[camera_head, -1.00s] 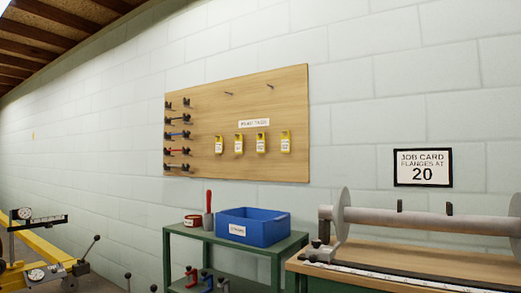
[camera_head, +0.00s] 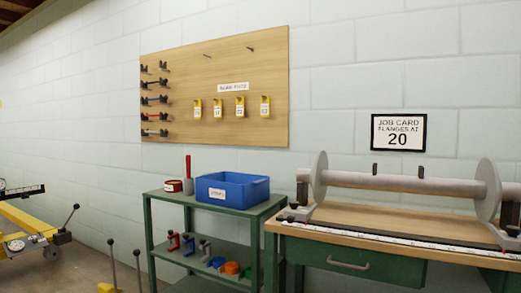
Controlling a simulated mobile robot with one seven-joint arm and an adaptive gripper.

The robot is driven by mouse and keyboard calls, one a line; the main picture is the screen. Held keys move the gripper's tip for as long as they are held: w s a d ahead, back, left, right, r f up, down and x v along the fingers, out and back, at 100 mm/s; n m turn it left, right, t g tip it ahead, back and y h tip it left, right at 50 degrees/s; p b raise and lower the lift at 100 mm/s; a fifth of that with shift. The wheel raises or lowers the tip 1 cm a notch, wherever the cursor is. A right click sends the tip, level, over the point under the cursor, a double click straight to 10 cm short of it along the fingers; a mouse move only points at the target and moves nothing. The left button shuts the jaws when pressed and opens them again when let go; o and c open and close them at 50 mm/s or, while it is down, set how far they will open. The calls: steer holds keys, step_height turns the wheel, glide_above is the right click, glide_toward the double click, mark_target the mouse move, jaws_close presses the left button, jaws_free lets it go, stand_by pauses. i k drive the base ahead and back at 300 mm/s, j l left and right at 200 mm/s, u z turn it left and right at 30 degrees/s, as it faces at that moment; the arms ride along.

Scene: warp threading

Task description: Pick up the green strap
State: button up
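A small green item (camera_head: 246,272), which may be the green strap, sits at the right end of the lower shelf of the green cart. It is small and partly cut off by the cart's front right leg, so its shape is hard to tell. An orange roll (camera_head: 231,268) and a blue roll (camera_head: 216,263) lie just left of it. My gripper is not in view.
The green cart (camera_head: 168,198) carries a blue bin (camera_head: 232,190) on top, with clamps (camera_head: 188,243) on its lower shelf. A workbench (camera_head: 350,225) with a flanged roller (camera_head: 400,181) stands close on the right. Yellow equipment (camera_head: 30,225) is at left.

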mark_target(246, 272)
steer(key=i+j+z, duration=0.4)
steer(key=i+j, duration=1)
steer(key=j, duration=0.1)
